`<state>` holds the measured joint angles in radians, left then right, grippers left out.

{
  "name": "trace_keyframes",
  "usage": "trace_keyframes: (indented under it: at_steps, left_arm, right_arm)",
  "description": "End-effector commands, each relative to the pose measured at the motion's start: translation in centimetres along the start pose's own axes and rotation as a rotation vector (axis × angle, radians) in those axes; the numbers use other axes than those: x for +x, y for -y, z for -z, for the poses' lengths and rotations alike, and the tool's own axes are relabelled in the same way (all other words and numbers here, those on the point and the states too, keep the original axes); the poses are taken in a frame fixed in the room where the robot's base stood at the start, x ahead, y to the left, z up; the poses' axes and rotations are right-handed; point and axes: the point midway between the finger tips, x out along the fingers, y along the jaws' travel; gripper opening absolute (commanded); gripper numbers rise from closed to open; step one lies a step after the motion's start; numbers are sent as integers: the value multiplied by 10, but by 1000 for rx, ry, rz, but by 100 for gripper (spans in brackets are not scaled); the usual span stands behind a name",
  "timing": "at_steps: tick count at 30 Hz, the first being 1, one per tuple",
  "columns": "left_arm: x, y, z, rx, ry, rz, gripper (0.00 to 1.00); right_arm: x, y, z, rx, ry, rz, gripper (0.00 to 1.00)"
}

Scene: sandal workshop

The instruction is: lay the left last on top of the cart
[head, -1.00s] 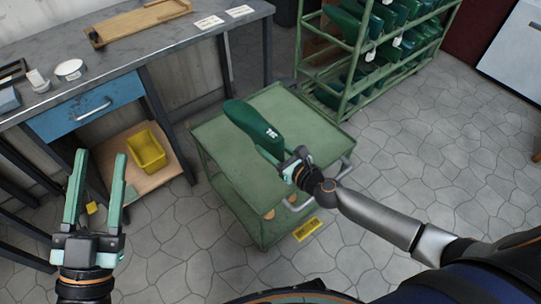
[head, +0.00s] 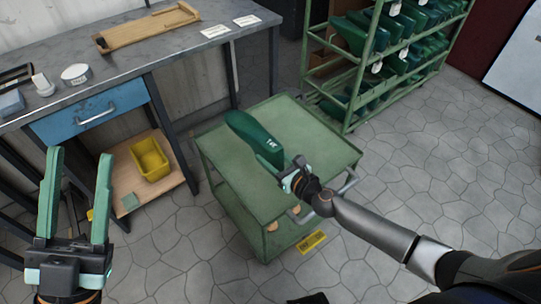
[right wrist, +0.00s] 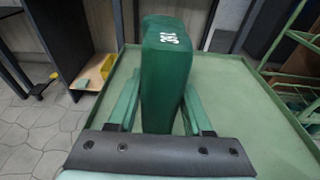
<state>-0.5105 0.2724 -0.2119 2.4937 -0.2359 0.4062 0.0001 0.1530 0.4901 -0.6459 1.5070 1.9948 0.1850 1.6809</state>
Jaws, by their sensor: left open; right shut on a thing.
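The last (head: 254,137) is dark green with white marking on it. My right gripper (head: 292,176) is shut on one end of it and holds it over the top of the green cart (head: 315,142). In the right wrist view the last (right wrist: 163,80) stands between the two fingers of the right gripper (right wrist: 158,105), with the cart top (right wrist: 235,80) below. I cannot tell whether the last touches the cart top. My left gripper (head: 76,195) is open and empty, left of the cart and in front of the workbench.
A workbench (head: 150,52) with a blue drawer (head: 92,112) stands at the left, a yellow bin (head: 150,160) on its lower shelf. A green rack (head: 362,72) of several green lasts stands behind the cart. Stone floor (head: 440,150) is clear at the right.

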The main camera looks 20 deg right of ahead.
Motion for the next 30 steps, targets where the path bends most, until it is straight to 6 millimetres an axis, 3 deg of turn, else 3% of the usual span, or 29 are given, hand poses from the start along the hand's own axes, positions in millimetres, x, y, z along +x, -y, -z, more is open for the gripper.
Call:
trace_keyframes:
  at_steps: [4, 18, 30]
  left_arm:
    - [-1, -1, 13, 15, -61, -7, 50]
    - [-24, -16, -13, -43, -50, -11, 50]
    - [-28, -19, -18, -59, -46, -13, 50]
  right_arm:
    - [2, 0, 4, 0, 5, 1, 0]
    - [10, 0, 43, 0, 5, 1, 0]
    - [11, 1, 51, -1, 5, 2, 0]
